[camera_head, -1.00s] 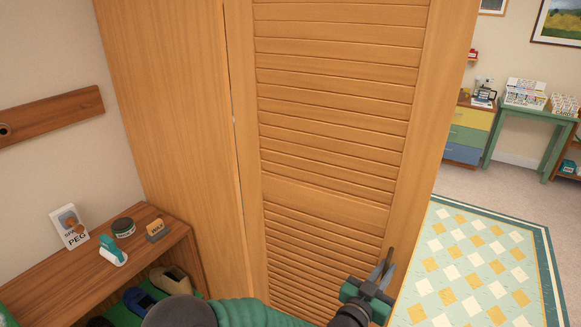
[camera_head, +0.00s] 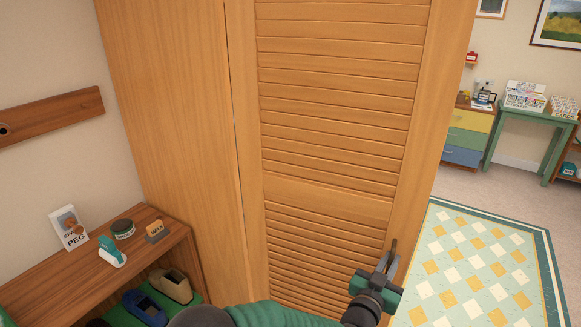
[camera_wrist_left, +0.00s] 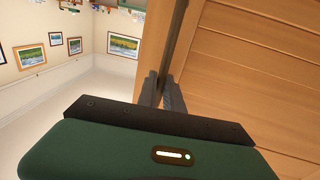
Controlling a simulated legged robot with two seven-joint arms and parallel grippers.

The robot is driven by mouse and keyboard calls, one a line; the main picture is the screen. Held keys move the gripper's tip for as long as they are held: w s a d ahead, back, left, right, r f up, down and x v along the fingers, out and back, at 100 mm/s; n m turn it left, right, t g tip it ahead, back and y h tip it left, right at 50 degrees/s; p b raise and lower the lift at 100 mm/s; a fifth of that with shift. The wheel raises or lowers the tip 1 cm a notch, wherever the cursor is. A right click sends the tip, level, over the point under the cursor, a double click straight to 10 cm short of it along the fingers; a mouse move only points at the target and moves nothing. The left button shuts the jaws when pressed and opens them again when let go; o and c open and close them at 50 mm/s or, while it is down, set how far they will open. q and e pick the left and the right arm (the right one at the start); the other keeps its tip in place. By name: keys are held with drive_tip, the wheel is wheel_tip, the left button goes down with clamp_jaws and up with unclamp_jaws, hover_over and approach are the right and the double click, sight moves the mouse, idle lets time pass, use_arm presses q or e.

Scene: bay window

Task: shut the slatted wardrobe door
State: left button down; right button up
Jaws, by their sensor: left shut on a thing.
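The slatted wardrobe door (camera_head: 335,120) fills the middle of the head view, a tall light-wood panel with horizontal slats. A thin, partly bright gap runs down its left edge beside the plain wardrobe panel (camera_head: 165,110). I cannot tell how far the door stands open. A dark upright bar handle (camera_wrist_left: 180,40) is on the door near its free edge; its top also shows in the head view (camera_head: 394,244). My left gripper (camera_head: 388,262) is shut on this handle low on the door's right side; its fingers (camera_wrist_left: 161,90) hide part of it in the left wrist view. My right gripper is out of view.
A low wooden shelf unit (camera_head: 75,262) with shoes and small items stands at the lower left, close to my arm. A wooden peg rail (camera_head: 50,118) is on the left wall. A patterned rug (camera_head: 480,265) lies on open floor at the right.

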use_arm(q)
drive_tip(key=shift+w+d+f, duration=0.1)
drive_tip(key=shift+w, duration=0.15)
drive_tip(key=shift+w, duration=0.1)
drive_tip(key=shift+w+d+n+t+y, duration=0.4)
drive_tip(key=shift+w+d+y, duration=0.1)
drive_tip(key=shift+w, duration=0.3)
drive_tip(key=shift+x, duration=0.95)
drive_tip(key=shift+w+a, duration=0.1)
drive_tip(key=shift+w+d+n+t+y, duration=0.4)
drive_tip(key=shift+w+n+y, duration=0.15)
drive_tip(key=shift+w, duration=0.3)
